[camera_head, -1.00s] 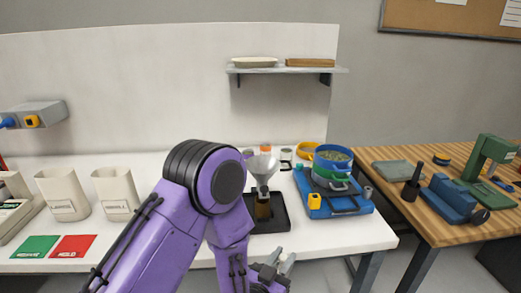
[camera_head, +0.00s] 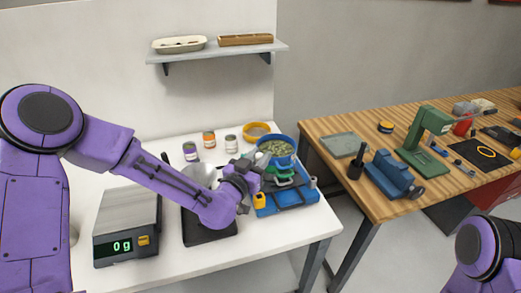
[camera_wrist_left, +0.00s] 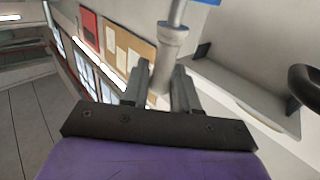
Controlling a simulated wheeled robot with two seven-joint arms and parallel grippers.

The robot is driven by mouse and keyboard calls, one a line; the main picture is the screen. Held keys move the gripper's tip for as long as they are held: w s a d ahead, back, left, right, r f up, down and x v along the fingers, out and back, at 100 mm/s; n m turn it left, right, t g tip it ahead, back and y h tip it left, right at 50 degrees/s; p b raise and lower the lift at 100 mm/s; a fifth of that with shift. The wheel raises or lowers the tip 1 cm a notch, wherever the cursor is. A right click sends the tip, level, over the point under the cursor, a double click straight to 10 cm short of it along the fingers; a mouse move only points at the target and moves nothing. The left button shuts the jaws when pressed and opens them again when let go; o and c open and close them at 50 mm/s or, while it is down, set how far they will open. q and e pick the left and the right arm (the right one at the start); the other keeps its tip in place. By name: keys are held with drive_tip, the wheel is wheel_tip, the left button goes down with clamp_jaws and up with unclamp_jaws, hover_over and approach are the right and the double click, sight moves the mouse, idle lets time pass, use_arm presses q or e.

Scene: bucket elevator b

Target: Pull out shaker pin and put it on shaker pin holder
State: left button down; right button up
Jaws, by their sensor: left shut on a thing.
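The shaker (camera_head: 285,201) stands at the right end of the white table, with a blue base, a yellow block and a blue-rimmed sieve of green bits on top. My left gripper (camera_head: 258,176) is at its left side and covers part of it. In the left wrist view, the left gripper (camera_wrist_left: 160,82) is shut on a grey collared cylinder, seemingly the shaker pin (camera_wrist_left: 172,42). A thin rod runs from it towards a blue surface; whether it is still seated cannot be told. I cannot clearly identify the shaker pin holder. My right gripper is out of view.
A scale (camera_head: 126,229) reading 0 g and a black tray (camera_head: 208,238) stand left of the shaker. Several small jars stand behind, below a wall shelf (camera_head: 220,50). A wooden bench (camera_head: 350,205) with tools stands to the right, beyond a gap.

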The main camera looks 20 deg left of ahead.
use_arm(q)
drive_tip(key=shift+s, duration=0.2)
drive_tip(key=shift+w+f+b, duration=0.25)
drive_tip(key=shift+f+b, duration=0.55)
drive_tip(key=shift+f, duration=0.1)
wheel_tip(320, 180, down, 4)
drive_tip(key=b, duration=0.3)
drive_tip(key=shift+s+r+b, duration=0.15)
drive_tip(key=shift+b, duration=0.15)
drive_tip(key=shift+f, duration=0.3)
drive_tip(key=shift+r, duration=0.1)
drive_tip(key=shift+b, duration=0.45)
drive_tip(key=shift+f+b, duration=0.4)
drive_tip(key=shift+f, duration=0.05)
